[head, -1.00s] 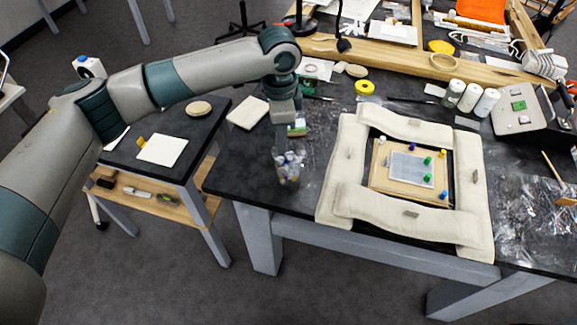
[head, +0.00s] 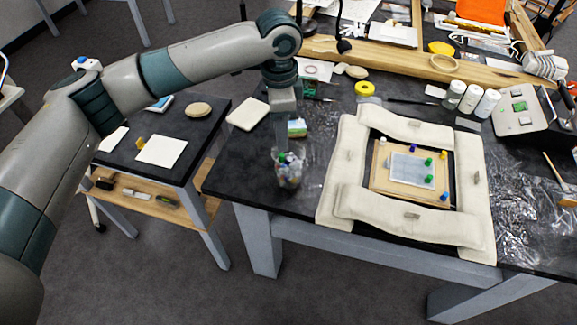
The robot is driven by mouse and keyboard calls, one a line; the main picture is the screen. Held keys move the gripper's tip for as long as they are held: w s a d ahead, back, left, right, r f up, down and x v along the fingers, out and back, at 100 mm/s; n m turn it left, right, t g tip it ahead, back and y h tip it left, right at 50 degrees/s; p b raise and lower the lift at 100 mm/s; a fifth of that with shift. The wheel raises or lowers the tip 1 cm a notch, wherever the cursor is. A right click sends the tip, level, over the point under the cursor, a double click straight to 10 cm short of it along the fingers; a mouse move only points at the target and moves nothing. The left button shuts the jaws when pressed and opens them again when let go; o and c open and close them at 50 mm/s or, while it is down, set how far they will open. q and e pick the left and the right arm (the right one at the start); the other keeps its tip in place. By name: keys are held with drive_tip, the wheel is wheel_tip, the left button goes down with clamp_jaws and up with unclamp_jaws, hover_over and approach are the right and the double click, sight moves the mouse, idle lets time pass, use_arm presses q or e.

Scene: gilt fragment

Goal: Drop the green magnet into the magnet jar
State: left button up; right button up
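The magnet jar (head: 289,177), a clear jar with coloured pieces inside, stands near the left front edge of the dark table. My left gripper (head: 284,146) points down just above the jar's mouth. Its fingers are small and blurred against the jar, so I cannot tell whether they are open or shut. A green spot (head: 282,157), likely a green magnet, shows at the jar's top below the fingers; whether it is held or loose is unclear. Two other green magnets (head: 428,161) (head: 428,180) sit on the framed board. My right gripper is out of view.
A padded cream frame (head: 336,180) surrounds the board (head: 405,195) to the right, with blue, yellow and white magnets also on it.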

use_arm(q)
wheel_tip(320, 180, up, 14)
drive_tip(key=b, duration=0.3)
drive_tip(key=shift+r, duration=0.25)
drive_tip(key=shift+f, duration=0.1)
idle(0.7)
